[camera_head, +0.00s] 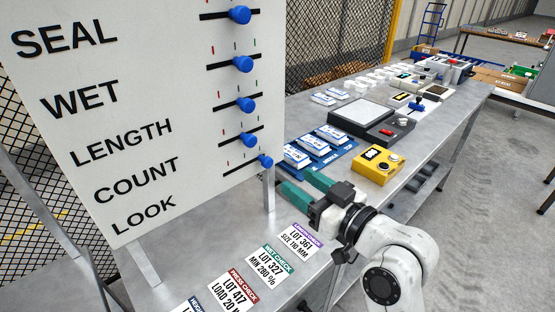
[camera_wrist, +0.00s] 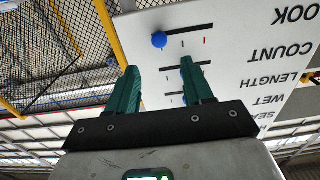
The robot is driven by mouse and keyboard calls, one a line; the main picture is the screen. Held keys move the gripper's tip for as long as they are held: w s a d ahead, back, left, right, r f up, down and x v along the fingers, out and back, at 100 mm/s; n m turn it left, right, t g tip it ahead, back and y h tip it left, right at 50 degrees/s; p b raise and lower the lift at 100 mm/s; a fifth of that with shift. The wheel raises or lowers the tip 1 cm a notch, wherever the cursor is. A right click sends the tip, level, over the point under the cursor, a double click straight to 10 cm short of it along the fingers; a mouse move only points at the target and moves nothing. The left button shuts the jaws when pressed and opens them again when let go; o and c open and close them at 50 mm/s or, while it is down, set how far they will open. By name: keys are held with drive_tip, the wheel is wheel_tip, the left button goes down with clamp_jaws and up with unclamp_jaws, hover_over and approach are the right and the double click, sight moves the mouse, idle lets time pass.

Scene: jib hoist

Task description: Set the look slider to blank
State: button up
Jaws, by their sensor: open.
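The look slider is the lowest row of the white panel (camera_head: 140,110), beside the word LOOK. Its blue knob (camera_head: 266,161) sits at the right end of its dark slot. In the wrist view the panel appears upside down, and the look knob (camera_wrist: 159,40) is at the left end of its slot there. Small coloured marks lie along the slot; no word "blank" is readable. My gripper (camera_head: 301,187) has green fingers, open and empty, just right of and below the knob. In the wrist view, the knob shows beyond the fingertips (camera_wrist: 159,66), apart from them.
The count knob (camera_head: 249,140) is close above the look knob, with more blue knobs higher up. A panel post (camera_head: 269,188) stands near my fingers. Label cards (camera_head: 268,262) lie on the metal bench below. A yellow box (camera_head: 377,164) and blue-white packs (camera_head: 313,150) are behind.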

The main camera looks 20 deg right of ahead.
sight(270, 162)
drive_tip(key=p+x, duration=0.1)
drive_tip(key=x, duration=0.8)
drive_tip(key=shift+w+p, duration=0.1)
drive_tip(key=shift+p, duration=0.2)
drive_tip(key=shift+f, duration=0.1)
clamp_jaws()
